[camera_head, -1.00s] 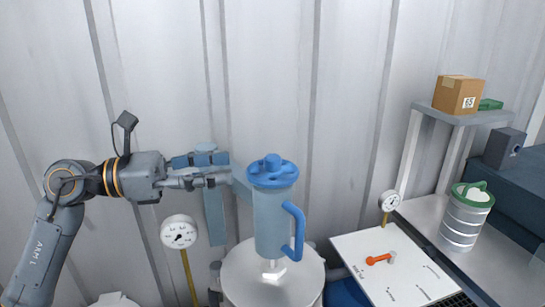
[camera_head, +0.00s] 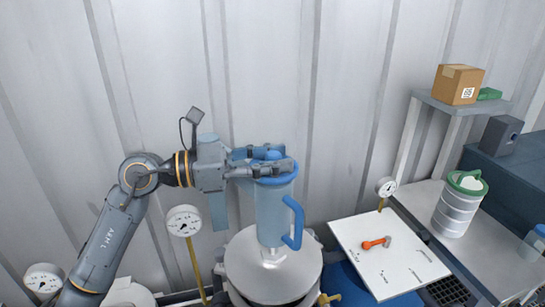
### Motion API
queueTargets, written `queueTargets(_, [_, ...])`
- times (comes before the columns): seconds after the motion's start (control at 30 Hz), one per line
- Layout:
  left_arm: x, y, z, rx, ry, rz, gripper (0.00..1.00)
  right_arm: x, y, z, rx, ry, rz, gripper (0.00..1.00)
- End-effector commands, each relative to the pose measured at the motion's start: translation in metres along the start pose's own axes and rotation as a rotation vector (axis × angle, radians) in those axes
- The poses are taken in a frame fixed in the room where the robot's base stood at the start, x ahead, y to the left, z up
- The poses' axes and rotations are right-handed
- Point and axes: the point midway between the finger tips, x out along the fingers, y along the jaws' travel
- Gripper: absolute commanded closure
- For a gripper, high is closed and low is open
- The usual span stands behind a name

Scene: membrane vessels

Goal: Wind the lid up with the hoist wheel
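The blue hoist wheel (camera_head: 277,181) tops the light-blue hoist column (camera_head: 270,215), which has a blue side handle (camera_head: 296,222). The column stands over the round grey lid (camera_head: 245,278) of a vessel. My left gripper (camera_head: 285,164) reaches in from the left at wheel height. Its fingers lie across the wheel's top, around or beside the hub, and hide much of it. I cannot tell whether the fingers grip the wheel or are still apart. The lid appears seated on the vessel. My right gripper is not in view.
Gauges on yellow stems stand left (camera_head: 184,221) and right (camera_head: 386,187) of the vessel. A bench holds a green-topped canister (camera_head: 460,204); a shelf above holds a cardboard box (camera_head: 457,85). A corrugated wall stands behind.

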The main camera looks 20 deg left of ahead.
Motion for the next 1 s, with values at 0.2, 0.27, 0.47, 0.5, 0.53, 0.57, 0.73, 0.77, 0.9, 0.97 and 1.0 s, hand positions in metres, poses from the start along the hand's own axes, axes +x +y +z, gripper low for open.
queueTargets(0.2, [0.0, 0.0, 0.0, 0.0, 0.0, 0.0, 1.0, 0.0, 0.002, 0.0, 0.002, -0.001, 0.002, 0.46])
queueTargets(0.27, [0.0, 0.0, 0.0, 0.0, 0.001, 0.001, 1.0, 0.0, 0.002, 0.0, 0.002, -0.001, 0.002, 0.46])
queueTargets(0.47, [0.0, 0.0, 0.0, -0.001, 0.01, 0.079, 1.0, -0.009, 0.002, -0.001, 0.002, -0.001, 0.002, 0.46])
queueTargets(0.5, [0.0, 0.0, 0.001, 0.0, 0.01, 0.109, 1.0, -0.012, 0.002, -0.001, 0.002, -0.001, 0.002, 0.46])
queueTargets(0.53, [0.0, -0.001, 0.001, -0.001, 0.01, 0.129, 1.0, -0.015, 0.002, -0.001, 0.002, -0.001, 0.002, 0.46])
queueTargets(0.57, [0.0, -0.001, 0.002, -0.001, 0.009, 0.148, 1.0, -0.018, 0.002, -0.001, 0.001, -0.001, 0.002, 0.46])
queueTargets(0.73, [0.001, -0.001, 0.001, -0.003, 0.008, 0.235, 1.0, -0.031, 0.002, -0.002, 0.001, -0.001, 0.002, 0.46])
queueTargets(0.77, [0.001, -0.001, 0.001, -0.003, 0.007, 0.245, 1.0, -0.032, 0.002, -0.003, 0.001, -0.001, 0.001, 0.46])
queueTargets(0.9, [0.0, -0.001, 0.0, -0.002, 0.003, 0.275, 1.0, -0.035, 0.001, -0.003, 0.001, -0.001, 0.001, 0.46])
queueTargets(0.97, [0.0, -0.001, 0.0, 0.0, 0.002, 0.279, 1.0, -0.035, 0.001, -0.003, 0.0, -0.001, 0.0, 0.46])
queueTargets(1.0, [0.0, -0.001, 0.0, 0.0, 0.001, 0.279, 1.0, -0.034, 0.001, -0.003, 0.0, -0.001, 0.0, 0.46])
